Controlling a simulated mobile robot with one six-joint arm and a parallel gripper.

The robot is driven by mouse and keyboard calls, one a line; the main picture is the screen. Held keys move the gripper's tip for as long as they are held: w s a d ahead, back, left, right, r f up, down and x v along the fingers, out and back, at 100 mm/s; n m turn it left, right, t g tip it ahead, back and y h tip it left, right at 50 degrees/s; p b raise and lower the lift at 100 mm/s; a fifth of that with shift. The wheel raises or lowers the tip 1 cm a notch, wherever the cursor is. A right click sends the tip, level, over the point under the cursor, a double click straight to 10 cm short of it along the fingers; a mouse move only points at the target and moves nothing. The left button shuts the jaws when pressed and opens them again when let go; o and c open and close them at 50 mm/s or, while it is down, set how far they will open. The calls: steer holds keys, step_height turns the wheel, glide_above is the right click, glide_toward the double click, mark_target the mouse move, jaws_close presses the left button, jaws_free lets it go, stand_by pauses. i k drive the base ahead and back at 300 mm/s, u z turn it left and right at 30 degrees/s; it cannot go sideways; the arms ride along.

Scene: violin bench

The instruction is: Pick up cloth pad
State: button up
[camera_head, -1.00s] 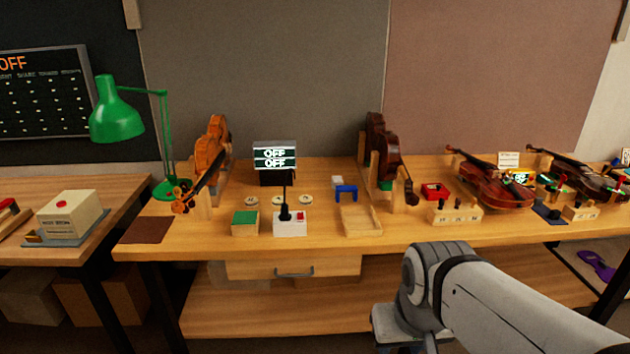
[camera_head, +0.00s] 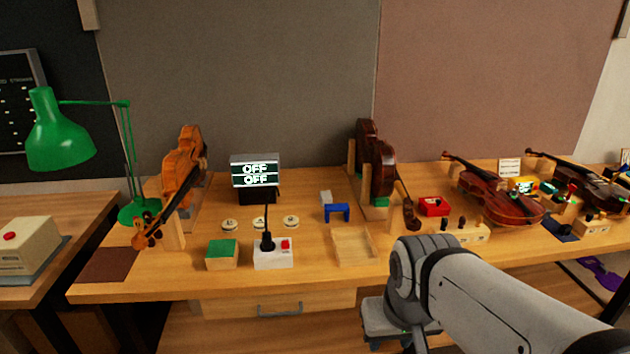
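I cannot tell for certain which thing is the cloth pad. A flat dark brown mat (camera_head: 108,264) lies on the bench at the left front corner. A green pad-like top (camera_head: 222,248) sits on a small wooden block (camera_head: 221,263) at the front of the bench. A dark blue flat piece (camera_head: 556,229) lies near the violins at the right. My grey arm reaches in from the lower right, in front of the bench edge. My gripper's fingers do not show.
A green lamp (camera_head: 62,135) and an upright violin (camera_head: 182,170) stand at the left. More violins (camera_head: 495,195) lie right.

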mark_target(326, 197)
steer(key=i, duration=1.15)
steer(key=u, duration=0.05)
